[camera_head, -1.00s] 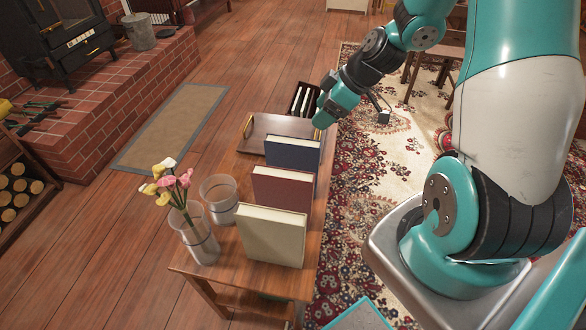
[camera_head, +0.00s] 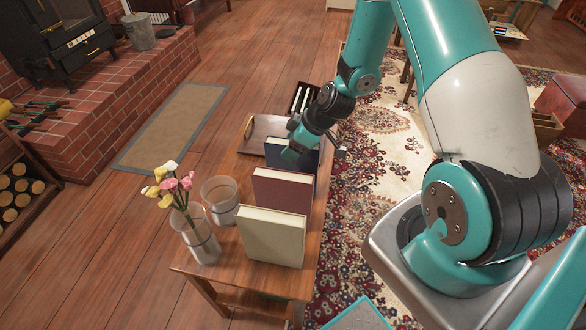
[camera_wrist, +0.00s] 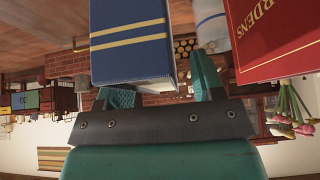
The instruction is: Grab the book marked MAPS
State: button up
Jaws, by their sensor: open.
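A blue book (camera_head: 280,153) stands upright on the low wooden table, beyond a dark red book (camera_head: 283,190) and a cream book (camera_head: 272,238). My gripper (camera_head: 291,153) is at the blue book's top edge in the head view. In the wrist view, which is upside down, the blue book (camera_wrist: 133,38) with yellow bands is just ahead of my open gripper (camera_wrist: 156,76), close to the fingertips. I cannot tell whether it is between them. No MAPS lettering is legible.
A wooden tray (camera_head: 256,133) lies behind the books. A clear glass (camera_head: 220,199) and a vase of flowers (camera_head: 199,240) stand left of them, near the table edge. A dark rack (camera_head: 304,97) is past the tray. The rug (camera_head: 375,200) is right of the table.

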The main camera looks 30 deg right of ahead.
jog(key=shift+c, duration=0.4)
grip_shut()
jog(key=shift+r, duration=0.1)
